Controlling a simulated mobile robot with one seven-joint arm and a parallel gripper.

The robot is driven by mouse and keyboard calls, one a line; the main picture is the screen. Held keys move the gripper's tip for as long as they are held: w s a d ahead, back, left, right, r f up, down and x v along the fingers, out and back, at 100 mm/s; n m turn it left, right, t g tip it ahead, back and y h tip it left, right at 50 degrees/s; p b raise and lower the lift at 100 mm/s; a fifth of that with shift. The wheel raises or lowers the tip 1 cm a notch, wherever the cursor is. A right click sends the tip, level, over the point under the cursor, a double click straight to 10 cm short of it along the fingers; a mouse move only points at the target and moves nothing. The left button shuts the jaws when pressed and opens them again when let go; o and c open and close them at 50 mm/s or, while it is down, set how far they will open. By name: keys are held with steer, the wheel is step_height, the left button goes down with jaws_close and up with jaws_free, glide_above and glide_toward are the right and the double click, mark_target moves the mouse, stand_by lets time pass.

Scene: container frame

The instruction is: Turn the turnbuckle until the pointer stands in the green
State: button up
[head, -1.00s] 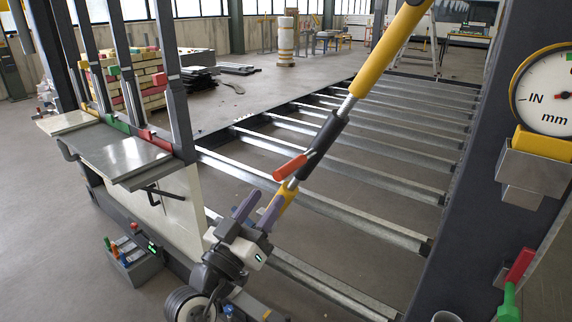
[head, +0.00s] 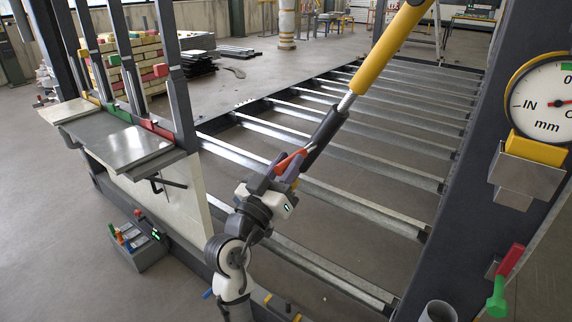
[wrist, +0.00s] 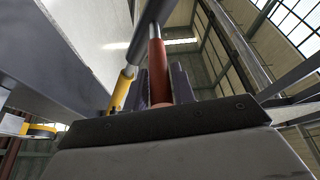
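The turnbuckle runs diagonally, with a yellow upper tube (head: 392,45), a bright rod and a dark sleeve (head: 325,137). Its orange-red handle (head: 290,161) sticks out at the sleeve's lower end. My gripper (head: 280,168) is at this handle. In the wrist view the handle (wrist: 157,72) stands between my two purple fingers, which look apart; contact is not clear. The round gauge (head: 540,90), marked IN and mm, is cut off by the right edge. A bit of green shows at its top, near 0; the pointer's reading is not clear.
A grey bench top (head: 112,140) with uprights stands at left, and a toolbox (head: 138,243) lies on the floor below it. Metal crossbars (head: 340,205) span the frame behind the turnbuckle. A red-and-green lever (head: 505,280) sits on the right post.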

jaws_close()
steer(key=w+a+r+m+g+h, duration=0.4)
steer(key=w+m+g+h, duration=0.1)
steer(key=g, duration=0.8)
steer(key=shift+w+a+r+m+h+p, duration=0.2)
steer(key=shift+w+m+h+p, duration=0.15)
steer(key=shift+w+m, duration=0.75)
steer(key=shift+w, duration=0.25)
steer(key=shift+o, duration=2.1)
jaws_free()
steer(key=shift+d, duration=0.1)
